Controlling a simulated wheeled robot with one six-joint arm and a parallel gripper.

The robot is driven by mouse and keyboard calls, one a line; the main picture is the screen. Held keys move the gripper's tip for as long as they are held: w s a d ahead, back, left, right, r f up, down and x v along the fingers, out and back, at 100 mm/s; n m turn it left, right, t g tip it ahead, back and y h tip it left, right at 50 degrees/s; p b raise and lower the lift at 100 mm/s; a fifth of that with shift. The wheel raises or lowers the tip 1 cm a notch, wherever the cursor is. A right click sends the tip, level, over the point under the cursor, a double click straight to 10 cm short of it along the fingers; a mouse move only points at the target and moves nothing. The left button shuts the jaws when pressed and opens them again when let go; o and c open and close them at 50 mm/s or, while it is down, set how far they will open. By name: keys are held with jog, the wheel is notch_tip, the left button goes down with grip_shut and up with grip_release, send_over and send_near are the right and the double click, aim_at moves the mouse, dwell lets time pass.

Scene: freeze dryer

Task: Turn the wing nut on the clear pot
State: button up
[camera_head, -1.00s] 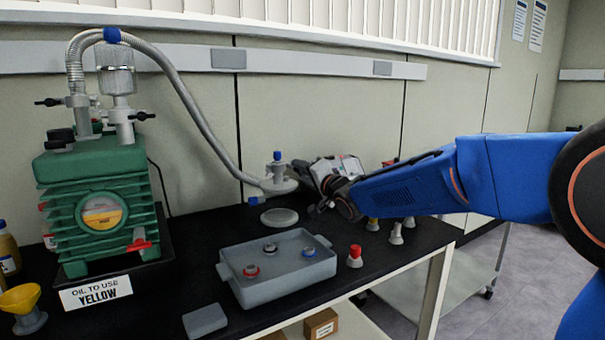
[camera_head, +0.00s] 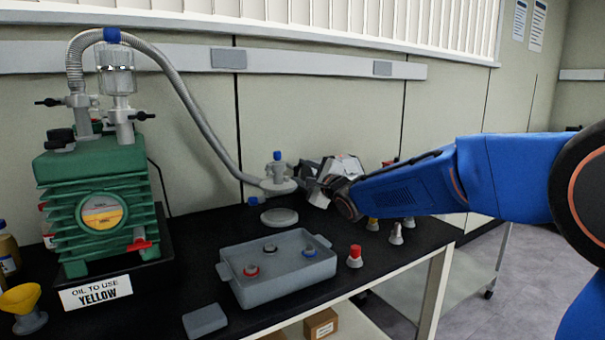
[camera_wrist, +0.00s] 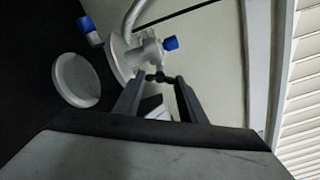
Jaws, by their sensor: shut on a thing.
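A small black wing nut (camera_wrist: 157,77) sits at my fingertips in the wrist view. It is on the side of a pale flanged fitting (camera_head: 278,184) with blue caps, which also shows in the wrist view (camera_wrist: 125,60). My gripper (camera_wrist: 159,79) is shut on this wing nut; in the head view my gripper (camera_head: 302,176) reaches the fitting from the right and hides the nut. A clear glass pot (camera_head: 117,78) stands on the green pump at the left, far from my gripper. Black wing-shaped knobs (camera_head: 143,115) show below it.
A grey hose (camera_head: 185,90) runs from the pump (camera_head: 100,205) to the fitting. A round pale disc (camera_head: 279,216) lies below the fitting. A grey tray (camera_head: 275,285) and several small capped fittings (camera_head: 355,257) stand in front. The wall is close behind.

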jog(key=m, duration=0.5)
jog(key=shift+f+m, duration=0.1)
jog(key=shift+m, duration=0.3)
dwell(0.4)
jog(key=o, duration=1.1)
jog(key=shift+c, duration=0.2)
